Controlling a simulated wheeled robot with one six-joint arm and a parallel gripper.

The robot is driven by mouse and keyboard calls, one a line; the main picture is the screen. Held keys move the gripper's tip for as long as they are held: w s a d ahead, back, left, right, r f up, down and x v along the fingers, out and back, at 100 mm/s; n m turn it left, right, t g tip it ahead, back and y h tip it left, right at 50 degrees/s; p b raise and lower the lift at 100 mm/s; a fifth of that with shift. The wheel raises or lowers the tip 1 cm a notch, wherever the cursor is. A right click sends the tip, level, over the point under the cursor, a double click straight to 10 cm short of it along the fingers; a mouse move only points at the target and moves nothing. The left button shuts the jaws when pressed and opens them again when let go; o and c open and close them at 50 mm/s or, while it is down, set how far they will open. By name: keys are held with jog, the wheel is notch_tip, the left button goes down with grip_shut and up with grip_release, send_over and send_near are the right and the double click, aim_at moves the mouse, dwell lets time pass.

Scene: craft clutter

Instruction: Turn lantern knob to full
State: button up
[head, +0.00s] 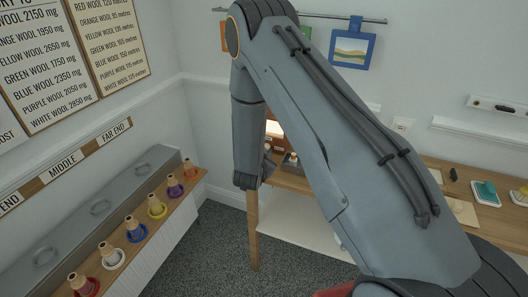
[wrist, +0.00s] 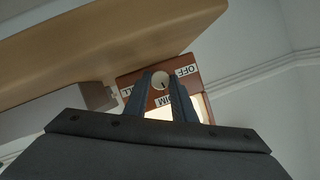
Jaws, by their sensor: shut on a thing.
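The lantern (wrist: 193,88) is a reddish-brown box with a lit, pale panel; it appears upside down in the wrist view. Labels read OFF and DIM; a third shows only "LL", the rest hidden by a finger. My gripper (wrist: 161,83) is shut on the knob, one dark finger on each side. In the head view the lantern (head: 273,130) shows small behind my arm, glowing, and is partly hidden.
A wooden shelf (head: 290,182) carries the lantern near the wall corner. Small items, including a teal one (head: 485,192), lie on the right worktop. Grey carpet (head: 225,250) is open between.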

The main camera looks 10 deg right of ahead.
jog(key=o, duration=0.8)
jog(key=shift+s, duration=0.1)
jog(key=shift+b+v, duration=1.05)
jog(key=shift+v, duration=2.75)
